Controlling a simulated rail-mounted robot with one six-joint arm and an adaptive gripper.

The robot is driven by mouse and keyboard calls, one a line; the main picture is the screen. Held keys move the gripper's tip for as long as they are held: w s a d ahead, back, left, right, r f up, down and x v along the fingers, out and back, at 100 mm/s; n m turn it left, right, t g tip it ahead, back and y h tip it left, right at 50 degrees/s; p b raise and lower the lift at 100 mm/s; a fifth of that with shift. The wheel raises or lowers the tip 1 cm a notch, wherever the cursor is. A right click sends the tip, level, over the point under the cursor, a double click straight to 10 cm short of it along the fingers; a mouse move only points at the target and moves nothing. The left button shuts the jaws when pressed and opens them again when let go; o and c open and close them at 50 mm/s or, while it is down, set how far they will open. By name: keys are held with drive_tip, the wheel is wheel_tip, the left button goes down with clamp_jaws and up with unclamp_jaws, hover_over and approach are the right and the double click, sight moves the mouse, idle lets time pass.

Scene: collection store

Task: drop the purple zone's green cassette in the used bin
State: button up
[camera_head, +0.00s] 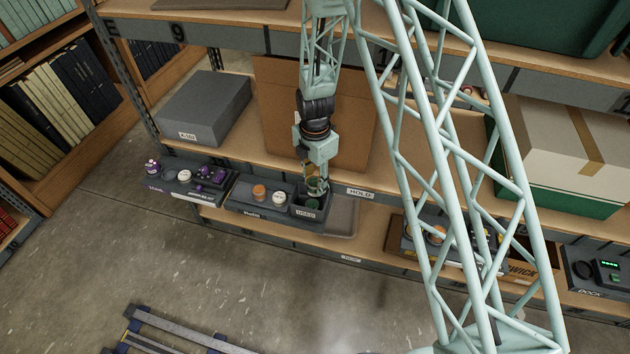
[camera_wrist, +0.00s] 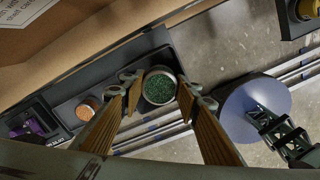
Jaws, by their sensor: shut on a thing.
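My gripper (camera_head: 316,190) points down over the dark bin labelled USED (camera_head: 305,214), at the right end of the middle tray. Its fingers, also in the wrist view (camera_wrist: 158,92), are closed around a round cassette with a speckled green top (camera_wrist: 159,86) and a pale rim. In the head view the cassette is partly hidden by the fingers. It looks to be above or at the bin's opening; the exact height is hard to tell. The purple zone's tray (camera_head: 160,187) lies to the left, with several purple and white items.
The middle tray also holds an orange-topped cassette (camera_head: 259,192) and a white one (camera_head: 280,198). An empty grey tray (camera_head: 343,217) lies to the right of the bin. A grey box (camera_head: 204,107) and a brown cardboard panel (camera_head: 275,90) stand behind on the shelf.

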sight(315, 189)
drive_tip(key=shift+f+b, duration=0.5)
drive_tip(key=shift+f, duration=1.25)
drive_tip(key=o, duration=1)
drive_tip(key=shift+c, duration=0.2)
drive_tip(key=shift+r, duration=0.2)
drive_tip(key=shift+r, duration=5.8)
